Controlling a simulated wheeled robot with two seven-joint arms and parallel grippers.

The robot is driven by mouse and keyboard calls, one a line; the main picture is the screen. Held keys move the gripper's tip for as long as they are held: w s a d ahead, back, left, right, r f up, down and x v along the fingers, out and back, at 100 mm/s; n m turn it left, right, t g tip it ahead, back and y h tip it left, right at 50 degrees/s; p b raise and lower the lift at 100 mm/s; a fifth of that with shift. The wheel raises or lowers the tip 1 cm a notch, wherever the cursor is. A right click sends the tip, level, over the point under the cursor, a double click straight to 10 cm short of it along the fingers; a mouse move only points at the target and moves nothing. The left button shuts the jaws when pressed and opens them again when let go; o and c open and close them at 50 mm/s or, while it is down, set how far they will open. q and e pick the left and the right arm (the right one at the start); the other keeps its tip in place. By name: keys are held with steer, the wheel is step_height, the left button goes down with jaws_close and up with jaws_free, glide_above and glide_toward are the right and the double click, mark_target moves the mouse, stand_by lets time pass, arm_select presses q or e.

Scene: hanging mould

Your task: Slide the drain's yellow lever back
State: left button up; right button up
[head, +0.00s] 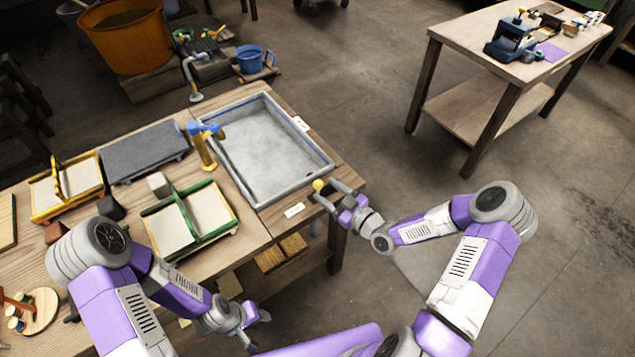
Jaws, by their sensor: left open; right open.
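The drain's yellow lever (318,185) shows as a small yellow knob at the front right corner of the grey basin (290,191). The basin is set into the wooden bench and looks wet or grey inside. My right gripper (326,191) is open at that corner, with its fingers close around or beside the yellow knob. I cannot tell whether they touch it. My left gripper (258,328) is open and empty, low in front of the bench, away from the basin. The lever's lower part is hidden or too small to make out.
A yellow tap with a blue handle (203,146) stands at the basin's left edge. A green-framed mould (190,221), a yellow-framed mould (68,187) and a dark grey pad (145,151) lie to the left. White labels (294,210) lie beside the basin.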

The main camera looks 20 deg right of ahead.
mark_target(322, 187)
steer(key=shift+x, duration=2.2)
jaws_close()
